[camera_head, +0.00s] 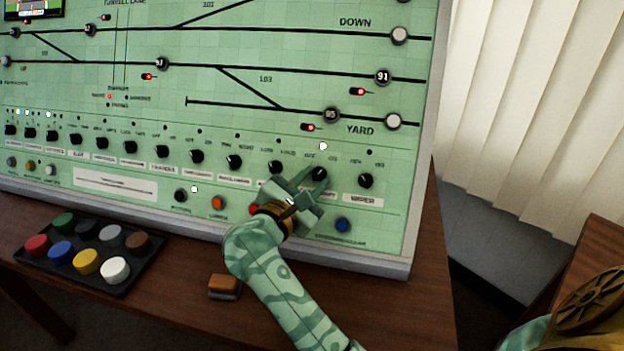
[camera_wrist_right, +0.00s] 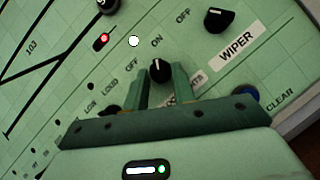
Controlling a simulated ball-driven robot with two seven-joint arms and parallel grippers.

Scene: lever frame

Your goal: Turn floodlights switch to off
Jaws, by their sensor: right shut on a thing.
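My right gripper (camera_head: 306,186) reaches up to the green panel and is shut on a black rotary knob (camera_head: 320,174), second from the right in its row. In the right wrist view the two fingers (camera_wrist_right: 160,80) stand on either side of this knob (camera_wrist_right: 160,69). Its white mark points roughly toward ON; OFF is printed to the left of ON. The small lamp (camera_wrist_right: 133,41) above it is lit white. My left gripper is not in view.
The WIPER knob (camera_head: 366,181) sits close on the right. Another knob (camera_head: 277,167) is close on the left. A blue button (camera_head: 342,225) lies below. A black tray (camera_head: 131,265) of coloured caps and an orange-brown block (camera_head: 224,286) are on the wooden table (camera_head: 190,315).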

